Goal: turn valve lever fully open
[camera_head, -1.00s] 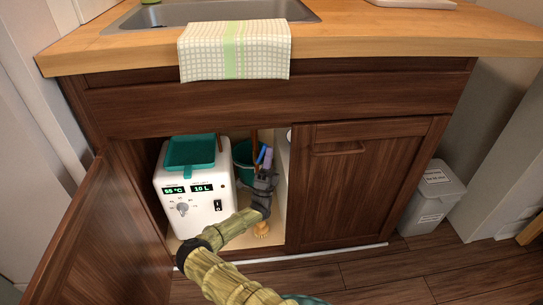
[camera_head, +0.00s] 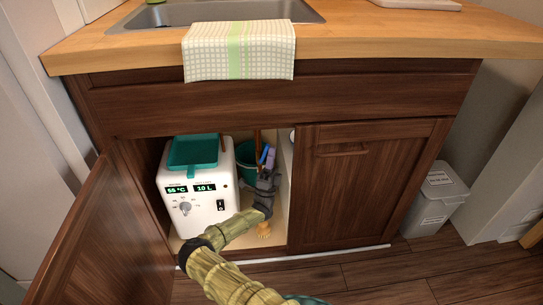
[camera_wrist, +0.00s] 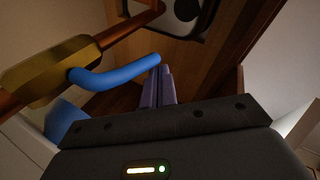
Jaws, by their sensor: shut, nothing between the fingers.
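The valve has a brass body (camera_wrist: 45,75) on a copper pipe (camera_wrist: 128,26) and a bent blue lever (camera_wrist: 115,76) in the wrist view. The lever reaches right from the body, and its free end lies close to the left of my gripper's purple fingers (camera_wrist: 160,88). I cannot tell whether they touch. In the head view the blue lever (camera_head: 264,154) shows small inside the cabinet, just left of my gripper (camera_head: 270,160). My gripper is shut and empty, pointing up and into the cabinet. The brass body is not clear in the head view.
A white heater box (camera_head: 198,205) with a green tray (camera_head: 193,152) on top stands left of my arm. A green bucket (camera_head: 245,158) is behind. The open left door (camera_head: 105,235) and closed right door (camera_head: 355,185) flank the opening. A towel (camera_head: 238,50) hangs above.

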